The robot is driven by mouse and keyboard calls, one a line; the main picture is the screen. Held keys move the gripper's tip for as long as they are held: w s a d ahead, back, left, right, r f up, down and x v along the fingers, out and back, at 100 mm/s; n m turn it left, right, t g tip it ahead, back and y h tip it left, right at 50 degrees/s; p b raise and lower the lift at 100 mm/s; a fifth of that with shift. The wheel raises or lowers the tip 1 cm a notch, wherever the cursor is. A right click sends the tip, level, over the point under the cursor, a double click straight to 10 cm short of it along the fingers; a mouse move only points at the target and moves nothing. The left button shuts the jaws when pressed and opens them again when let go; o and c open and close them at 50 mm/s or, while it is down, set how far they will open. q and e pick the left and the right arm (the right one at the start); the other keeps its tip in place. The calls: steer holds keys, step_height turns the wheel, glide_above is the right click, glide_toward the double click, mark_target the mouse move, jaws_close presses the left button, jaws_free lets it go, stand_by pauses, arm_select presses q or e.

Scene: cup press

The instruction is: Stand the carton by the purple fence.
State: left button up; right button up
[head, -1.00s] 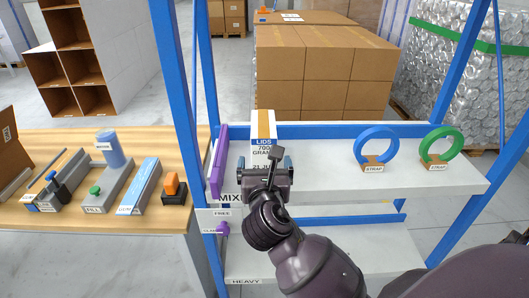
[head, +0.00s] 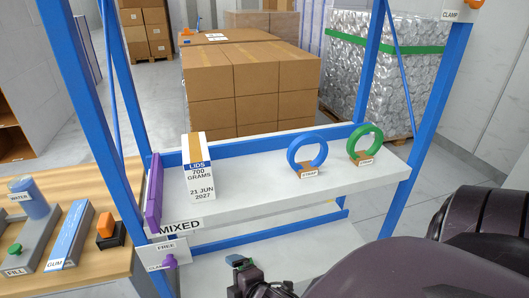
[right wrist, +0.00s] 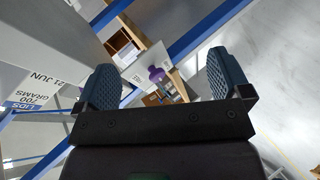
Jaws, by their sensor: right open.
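The carton (head: 200,178), white with a blue LIDS band and a tan top strip, stands upright on the upper white shelf. The purple fence (head: 153,195) runs along the left end of that shelf, with a narrow strip of bare shelf between it and the carton. My right gripper (head: 240,263) is below and in front of the shelf edge, apart from the carton. In the right wrist view its two fingers (right wrist: 165,82) are spread with nothing between them, and the carton's printed face (right wrist: 42,88) shows at the left. My left gripper is out of view.
Blue ring (head: 307,153) and green ring (head: 366,145) stand on the shelf to the right of the carton. Blue rack posts (head: 112,130) flank the shelf. A wooden table (head: 85,258) with several tools lies at the left. The shelf between carton and blue ring is clear.

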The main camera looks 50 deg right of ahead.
steer(key=s+f+m+y, duration=0.1)
steer(key=s+f+m, duration=0.6)
steer(key=s+m, duration=0.2)
steer(key=m, duration=0.2)
steer(key=shift+d+m+g, duration=0.3)
steer(key=shift+d+g, duration=0.1)
steer(key=shift+w, duration=0.1)
steer(key=shift+c, duration=0.3)
